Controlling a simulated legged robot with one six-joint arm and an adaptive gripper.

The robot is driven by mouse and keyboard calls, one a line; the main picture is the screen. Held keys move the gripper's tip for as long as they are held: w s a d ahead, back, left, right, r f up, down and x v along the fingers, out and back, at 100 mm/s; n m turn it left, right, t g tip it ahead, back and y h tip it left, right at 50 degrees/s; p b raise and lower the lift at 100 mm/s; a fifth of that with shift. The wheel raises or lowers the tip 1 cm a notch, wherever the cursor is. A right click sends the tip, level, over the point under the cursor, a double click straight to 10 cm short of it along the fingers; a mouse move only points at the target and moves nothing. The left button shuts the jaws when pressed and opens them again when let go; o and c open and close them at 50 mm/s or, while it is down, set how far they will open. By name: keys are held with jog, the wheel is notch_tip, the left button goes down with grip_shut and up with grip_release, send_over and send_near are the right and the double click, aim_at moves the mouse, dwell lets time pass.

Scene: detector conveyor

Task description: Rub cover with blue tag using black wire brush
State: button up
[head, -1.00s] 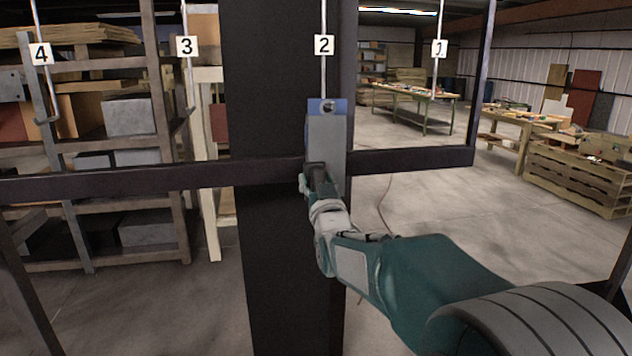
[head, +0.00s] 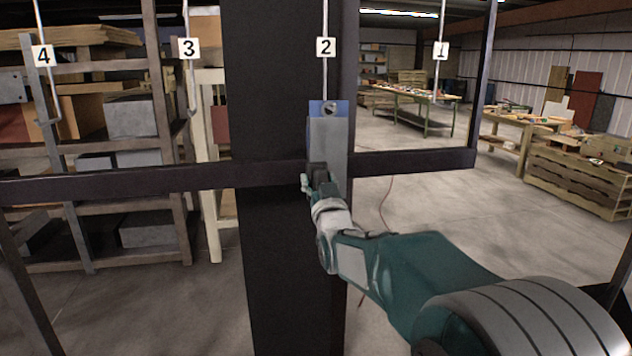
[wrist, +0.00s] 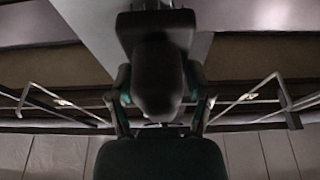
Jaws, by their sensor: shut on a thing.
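The cover is a grey upright plate (head: 328,139) with a blue tag (head: 328,107) at its top. It hangs from the hook under label 2, in front of a dark post. My gripper (head: 316,178) is at the lower left part of the cover. In the wrist view my gripper (wrist: 158,75) is shut on a dark block, which I take as the black wire brush (wrist: 156,30). The brush lies against or very near the grey plate; its bristles are hidden, so I cannot tell contact for sure.
Hooks labelled 1 (head: 441,50), 3 (head: 188,48) and 4 (head: 42,55) hang empty beside it. Shelves stand at the left; workbenches (head: 415,100) and a wooden crate (head: 580,170) are at the right.

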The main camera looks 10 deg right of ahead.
aim_at(320, 178)
jog(key=shift+d, duration=1.8)
jog(key=shift+w+a, duration=0.1)
jog(key=shift+a, duration=1.95)
jog(key=shift+c, duration=0.4)
jog(key=shift+s+r, duration=0.15)
jog(key=shift+s, duration=1.3)
jog(key=shift+s+r, duration=0.1)
jog(key=shift+s, duration=1.35)
jog(key=shift+s, duration=0.1)
jog(key=shift+s+r, duration=0.15)
jog(key=shift+s, duration=1.25)
